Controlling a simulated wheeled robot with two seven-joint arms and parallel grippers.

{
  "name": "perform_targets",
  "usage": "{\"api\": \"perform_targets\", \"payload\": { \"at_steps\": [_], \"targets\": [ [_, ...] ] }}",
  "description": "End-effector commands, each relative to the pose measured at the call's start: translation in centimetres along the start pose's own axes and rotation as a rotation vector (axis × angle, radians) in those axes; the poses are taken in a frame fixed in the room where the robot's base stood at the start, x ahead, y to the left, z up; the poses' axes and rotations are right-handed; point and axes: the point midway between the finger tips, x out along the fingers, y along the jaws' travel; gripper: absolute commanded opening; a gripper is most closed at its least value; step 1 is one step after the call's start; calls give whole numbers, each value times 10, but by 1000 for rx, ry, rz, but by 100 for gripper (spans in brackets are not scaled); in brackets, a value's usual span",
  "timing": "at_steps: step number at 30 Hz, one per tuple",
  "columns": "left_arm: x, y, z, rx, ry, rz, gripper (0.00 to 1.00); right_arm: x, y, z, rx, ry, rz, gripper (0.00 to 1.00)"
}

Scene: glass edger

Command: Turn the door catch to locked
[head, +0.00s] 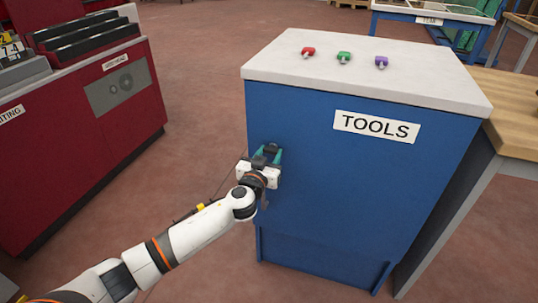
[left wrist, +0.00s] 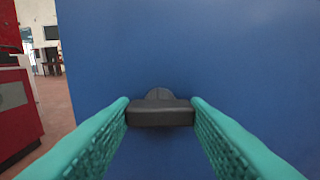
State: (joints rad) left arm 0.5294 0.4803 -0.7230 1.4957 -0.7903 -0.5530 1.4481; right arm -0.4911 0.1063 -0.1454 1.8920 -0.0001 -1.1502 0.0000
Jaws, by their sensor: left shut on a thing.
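The door catch (left wrist: 160,113) is a dark grey bar on a round hub, set on the blue front of the cabinet labelled TOOLS (head: 335,195). In the left wrist view the bar lies horizontal. My left gripper (left wrist: 160,112) has its teal fingers at the two ends of the bar and is shut on it. In the head view my left gripper (head: 268,153) is against the left part of the cabinet front and mostly hides the catch. My right gripper is not in view.
Red, green (head: 344,57) and purple small items stand on the cabinet's pale top (head: 400,85). A red unit (head: 90,120) stands at the left, with open floor between. A wooden-topped bench (head: 515,115) adjoins the cabinet at the right.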

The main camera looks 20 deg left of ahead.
Motion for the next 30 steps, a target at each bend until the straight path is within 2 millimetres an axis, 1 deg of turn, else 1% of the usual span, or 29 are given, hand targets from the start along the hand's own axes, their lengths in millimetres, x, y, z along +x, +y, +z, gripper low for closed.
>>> {"api": "perform_targets", "payload": {
  "at_steps": [8, 17, 25, 30],
  "targets": [
    [0, 0, 0, 117, -1, 1, 19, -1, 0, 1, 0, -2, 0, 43],
    [0, 0, 0, 378, 0, 1, 19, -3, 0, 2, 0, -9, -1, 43],
    [0, 0, 1, 635, 0, 1, 19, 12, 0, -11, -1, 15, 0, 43],
    [0, 0, 1, 796, 1, 1, 19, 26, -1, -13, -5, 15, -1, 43]
  ]
}}
